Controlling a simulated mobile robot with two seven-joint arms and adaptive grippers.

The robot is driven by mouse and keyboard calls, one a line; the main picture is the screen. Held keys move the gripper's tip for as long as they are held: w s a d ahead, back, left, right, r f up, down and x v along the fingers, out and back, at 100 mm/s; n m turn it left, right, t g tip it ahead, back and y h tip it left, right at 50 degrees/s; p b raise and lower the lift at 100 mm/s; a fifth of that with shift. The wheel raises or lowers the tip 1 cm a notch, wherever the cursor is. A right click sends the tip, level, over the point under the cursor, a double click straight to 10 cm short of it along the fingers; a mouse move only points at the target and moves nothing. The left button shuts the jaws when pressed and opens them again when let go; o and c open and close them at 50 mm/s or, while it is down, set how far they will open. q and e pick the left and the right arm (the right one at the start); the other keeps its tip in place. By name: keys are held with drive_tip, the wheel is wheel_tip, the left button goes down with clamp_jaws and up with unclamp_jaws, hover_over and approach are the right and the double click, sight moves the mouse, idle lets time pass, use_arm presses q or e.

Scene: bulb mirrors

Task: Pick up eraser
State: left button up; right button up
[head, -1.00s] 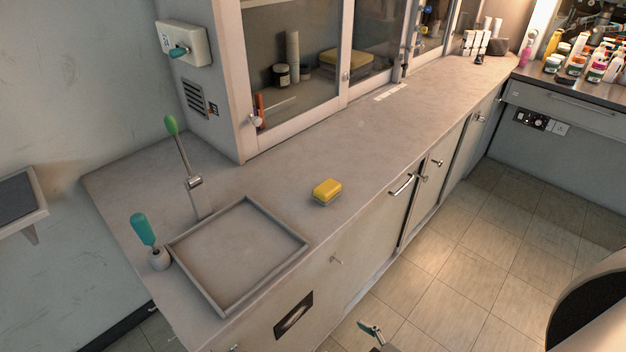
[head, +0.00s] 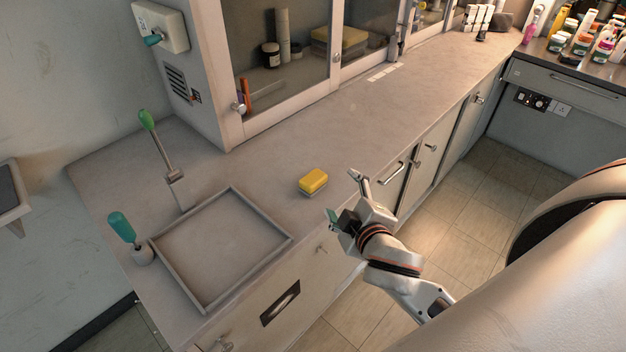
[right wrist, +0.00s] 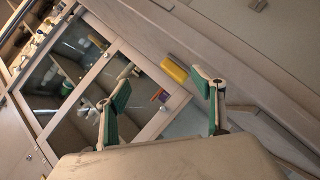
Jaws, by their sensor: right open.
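The eraser (head: 313,181) is a small yellow block with a grey underside. It lies on the grey counter (head: 262,168), right of the shallow sink tray. It also shows in the right wrist view as a yellow block (right wrist: 174,71), beyond and between my fingers, closer to the right one. My right gripper (head: 343,196) is open and empty at the counter's front edge, to the right of the eraser and apart from it. Its green finger pads (right wrist: 165,105) stand wide apart in the right wrist view. My left gripper is not in view.
A glass-fronted cabinet (head: 237,140) stands behind the counter. The counter is clear around the eraser. Bottles (head: 583,42) crowd the far right bench.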

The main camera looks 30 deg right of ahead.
drive_tip(key=w+a+r+n+t+y, duration=0.35)
drive_tip(key=a+r+n+y, duration=0.2)
drive_tip(key=a+r, duration=0.5)
drive_tip(key=w+a+r+n+t+y, duration=0.3)
drive_tip(key=a+r+n+t+y, duration=0.25)
drive_tip(key=r, duration=0.75)
drive_tip(key=s+a+r+n+g+y, duration=0.1)
drive_tip(key=s+a+n+g+y, duration=0.2)
drive_tip(key=a+n+g+y, duration=0.35)
drive_tip(key=s+a+r+n+g+y, duration=0.1)
drive_tip(key=s+a+n+g+y, duration=0.2)
drive_tip(key=a+n+g+y, duration=0.35)
drive_tip(key=n+g+h, duration=0.5)
drive_tip(key=n+h, duration=0.2)
drive_tip(key=h, duration=1.2)
hover_over(312, 176)
drive_tip(key=s, duration=0.2)
drive_tip(key=f, duration=2.2)
drive_tip(key=shift+s+d+f, duration=0.15)
drive_tip(key=shift+d, duration=0.1)
drive_tip(key=x, duration=0.7)
drive_tip(key=shift+s+d+f+p, duration=0.1)
drive_tip(key=shift+d+f+p, duration=0.15)
drive_tip(key=shift+f+p, duration=0.15)
drive_tip(key=c, duration=1.2)
